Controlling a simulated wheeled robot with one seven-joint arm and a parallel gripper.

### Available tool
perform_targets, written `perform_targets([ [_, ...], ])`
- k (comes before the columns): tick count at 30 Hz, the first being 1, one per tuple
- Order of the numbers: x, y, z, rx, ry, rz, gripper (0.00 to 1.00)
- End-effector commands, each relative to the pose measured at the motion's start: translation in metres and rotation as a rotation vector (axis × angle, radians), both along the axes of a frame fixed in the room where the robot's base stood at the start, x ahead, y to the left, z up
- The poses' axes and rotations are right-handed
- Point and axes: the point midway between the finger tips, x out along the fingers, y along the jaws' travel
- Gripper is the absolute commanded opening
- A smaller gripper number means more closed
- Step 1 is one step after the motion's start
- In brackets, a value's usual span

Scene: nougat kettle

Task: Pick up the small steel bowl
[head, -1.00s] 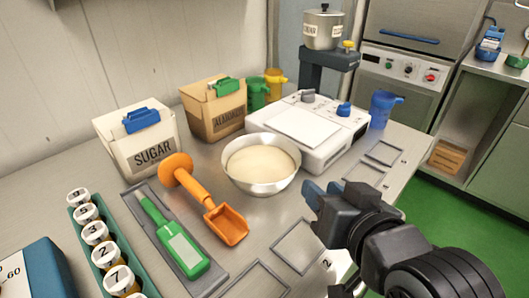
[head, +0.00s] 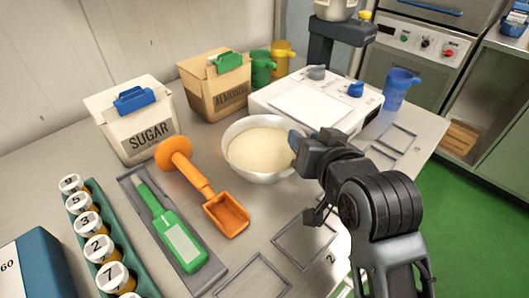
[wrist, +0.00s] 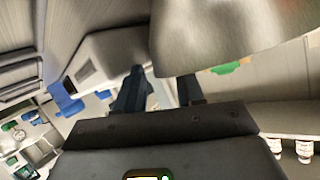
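The small steel bowl (head: 263,172) stands on the worktop in the middle of the head view, holding a pale, cream-coloured content. My gripper (head: 300,143) is at its right rim, and its dark body hides part of that side. In the wrist view, the bowl's metal side (wrist: 225,35) fills the upper right, beyond the fingers. The two dark blue fingers of my gripper (wrist: 162,88) are apart, with a visible gap between them. I cannot tell whether a finger touches the rim. The bowl sits upright.
A white scale (head: 310,112) stands behind the bowl. An orange scoop (head: 203,190) lies close on the left, beside a green-handled tool (head: 170,225) on a grey tray. Sugar (head: 133,120) and almond (head: 215,85) boxes stand behind. Outlined worktop areas (head: 300,240) in front are bare.

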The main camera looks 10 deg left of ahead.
Motion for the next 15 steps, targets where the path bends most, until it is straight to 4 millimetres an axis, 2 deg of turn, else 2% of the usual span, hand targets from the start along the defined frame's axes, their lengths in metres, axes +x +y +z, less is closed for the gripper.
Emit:
perform_targets([
  [7, 0.0012, 0.0006, -0.0007, 0.0, 0.0, 0.0, 0.38],
  [15, 0.001, 0.0006, -0.0008, 0.0, 0.0, 0.0, 0.12],
])
